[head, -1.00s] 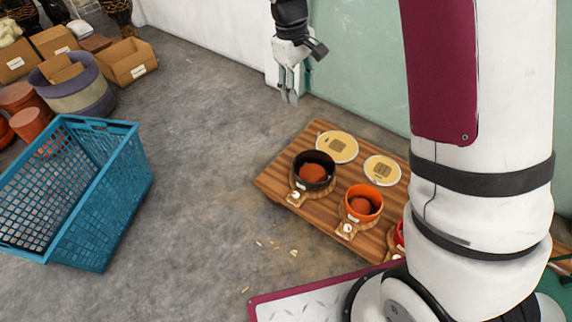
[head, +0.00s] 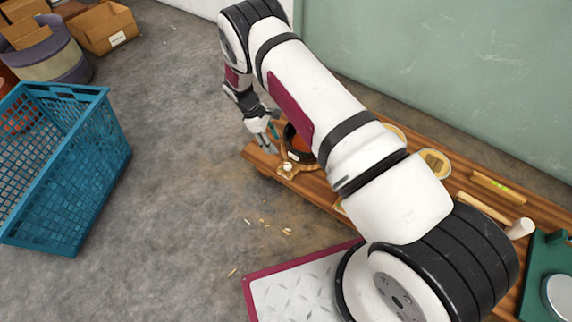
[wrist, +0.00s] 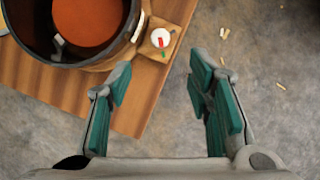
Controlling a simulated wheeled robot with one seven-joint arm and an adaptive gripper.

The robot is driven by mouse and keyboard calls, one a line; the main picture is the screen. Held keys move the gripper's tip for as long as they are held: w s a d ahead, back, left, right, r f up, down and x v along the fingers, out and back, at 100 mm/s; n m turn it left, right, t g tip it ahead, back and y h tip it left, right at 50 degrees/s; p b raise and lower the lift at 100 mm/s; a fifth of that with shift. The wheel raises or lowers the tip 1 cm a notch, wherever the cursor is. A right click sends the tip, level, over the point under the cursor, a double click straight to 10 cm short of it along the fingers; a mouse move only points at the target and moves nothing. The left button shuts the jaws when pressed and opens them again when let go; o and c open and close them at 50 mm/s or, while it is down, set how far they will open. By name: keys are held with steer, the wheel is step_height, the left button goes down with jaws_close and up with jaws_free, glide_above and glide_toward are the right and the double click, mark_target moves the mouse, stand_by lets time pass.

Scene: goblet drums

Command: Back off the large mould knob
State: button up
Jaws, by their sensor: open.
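The black mould (head: 291,141) with a brown-orange filling stands at the left end of the wooden bench and is partly hidden by my arm. Its white knob (head: 287,167) sits on a small wooden block at its front. In the wrist view the knob (wrist: 161,38) shows a red mark, with red and green marks on the block. My gripper (head: 268,143) is open and empty, above the bench's left end beside the black mould. In the wrist view its fingers (wrist: 161,76) are apart, with the knob ahead of the gap, between their lines. The knob is untouched.
A green wall stands behind. A blue crate (head: 75,170) stands left. Concrete floor between crate and bench is clear except for small chips.

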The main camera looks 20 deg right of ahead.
mark_target(287, 164)
steer(key=b+x, duration=0.5)
steer(key=x, duration=0.8)
jaws_close()
